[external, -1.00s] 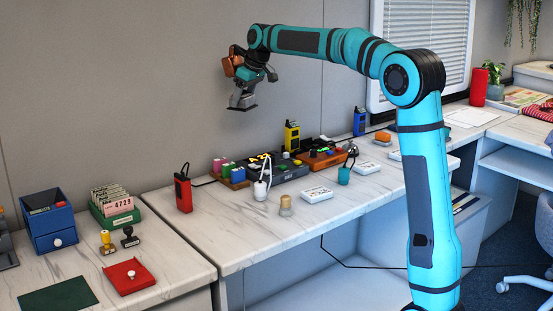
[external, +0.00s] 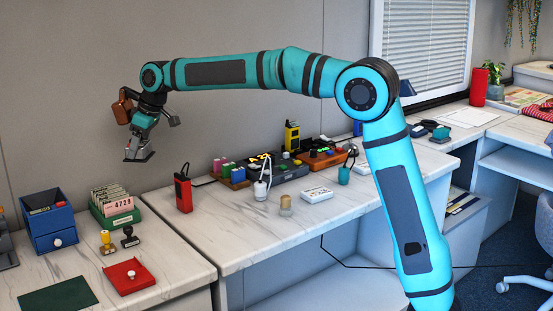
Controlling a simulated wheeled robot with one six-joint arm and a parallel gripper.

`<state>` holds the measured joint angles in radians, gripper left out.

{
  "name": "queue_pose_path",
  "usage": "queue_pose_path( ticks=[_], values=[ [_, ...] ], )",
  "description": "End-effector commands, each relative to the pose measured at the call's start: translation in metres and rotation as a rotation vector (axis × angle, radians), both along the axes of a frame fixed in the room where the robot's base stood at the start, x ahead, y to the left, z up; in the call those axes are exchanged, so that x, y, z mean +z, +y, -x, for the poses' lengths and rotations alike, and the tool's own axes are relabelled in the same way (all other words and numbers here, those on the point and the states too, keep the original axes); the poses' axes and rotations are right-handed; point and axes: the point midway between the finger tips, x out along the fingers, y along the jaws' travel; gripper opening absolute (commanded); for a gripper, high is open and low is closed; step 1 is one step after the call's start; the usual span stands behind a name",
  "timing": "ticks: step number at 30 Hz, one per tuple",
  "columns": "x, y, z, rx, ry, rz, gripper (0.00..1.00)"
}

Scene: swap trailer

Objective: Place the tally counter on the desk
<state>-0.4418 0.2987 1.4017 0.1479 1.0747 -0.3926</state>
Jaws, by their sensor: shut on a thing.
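My gripper (external: 138,154) is high in the air at the left, in front of the grey wall and above the desk with the card tray. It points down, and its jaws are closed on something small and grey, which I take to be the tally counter. The jaws hide most of it and its outline is hard to tell from the fingers. The desk's white marbled top (external: 178,268) lies below, well apart from the gripper.
A blue drawer box (external: 50,228), green card tray (external: 116,207), two stamps (external: 106,241), a red pad (external: 129,276) and a dark green mat (external: 58,299) stand on the left desk. A red radio (external: 183,191) and chargers (external: 278,178) stand on the desk beside it.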

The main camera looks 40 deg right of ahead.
Motion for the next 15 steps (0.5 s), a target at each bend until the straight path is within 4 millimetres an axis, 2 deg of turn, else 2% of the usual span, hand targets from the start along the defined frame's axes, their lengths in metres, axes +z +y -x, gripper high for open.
queue_pose_path(
  ticks=[1,3,15],
  values=[
    [-0.004,0.022,0.007,0.022,-0.001,0.0,0.2],
    [-0.011,0.047,0.016,0.047,0.0,0.0,0.2],
    [-0.043,0.179,0.079,0.179,0.0,0.0,0.2]
  ],
)
